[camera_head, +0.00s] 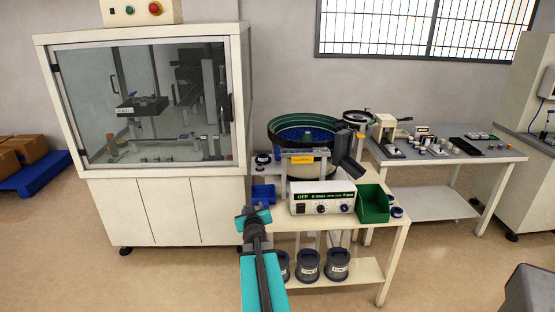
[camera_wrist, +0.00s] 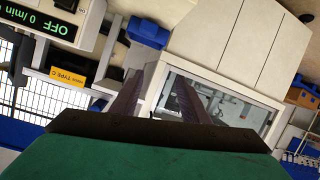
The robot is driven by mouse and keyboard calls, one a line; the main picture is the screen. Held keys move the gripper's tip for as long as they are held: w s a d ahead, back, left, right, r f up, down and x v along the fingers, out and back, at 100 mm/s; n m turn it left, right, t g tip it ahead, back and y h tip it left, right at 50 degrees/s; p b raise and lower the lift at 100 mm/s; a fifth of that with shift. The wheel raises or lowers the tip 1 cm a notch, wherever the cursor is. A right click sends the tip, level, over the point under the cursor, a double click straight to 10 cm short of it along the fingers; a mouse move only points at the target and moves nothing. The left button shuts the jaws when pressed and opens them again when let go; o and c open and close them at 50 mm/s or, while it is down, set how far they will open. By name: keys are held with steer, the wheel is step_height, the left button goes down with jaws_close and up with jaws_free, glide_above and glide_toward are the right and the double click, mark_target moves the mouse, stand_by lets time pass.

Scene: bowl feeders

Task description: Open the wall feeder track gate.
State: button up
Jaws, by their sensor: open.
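A bowl feeder with a dark green rim (camera_head: 305,133) and blue inside stands on a cream table towards the wall. A dark sloping track (camera_head: 349,163) leaves it at the right. I cannot make out a gate there or tell its state. A smaller feeder (camera_head: 356,117) stands behind, nearer the wall. My gripper (camera_head: 249,213) is in front of the table's left end, apart from the feeder. In the wrist view its two dark fingers (camera_wrist: 160,98) are apart with nothing between them. That view is turned and shows a yellow TYPE C label (camera_wrist: 67,77).
A control box (camera_head: 321,198) reading OFF, a green bin (camera_head: 374,203) and a blue bin (camera_head: 263,194) are at the table's front. A glazed cabinet (camera_head: 168,215) stands left, a workbench (camera_head: 447,152) right. Open floor lies front left.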

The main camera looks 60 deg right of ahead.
mark_target(278, 158)
steer(key=s+d+r+h, duration=0.1)
steer(key=s+d+r, duration=0.2)
steer(key=r, duration=0.4)
steer(key=s+d+r+t+h, duration=0.1)
steer(key=s+d+r+h, duration=0.1)
steer(key=s+d+r, duration=0.2)
step_height(278, 158, up, 3)
steer(key=shift+d+f+h, duration=0.1)
steer(key=shift+d+h, duration=0.2)
steer(key=shift+d, duration=0.6)
steer(key=shift+w, duration=0.1)
steer(key=shift+p+x, duration=0.45)
steer(key=shift+x, duration=6.45)
steer(key=shift+w, duration=0.15)
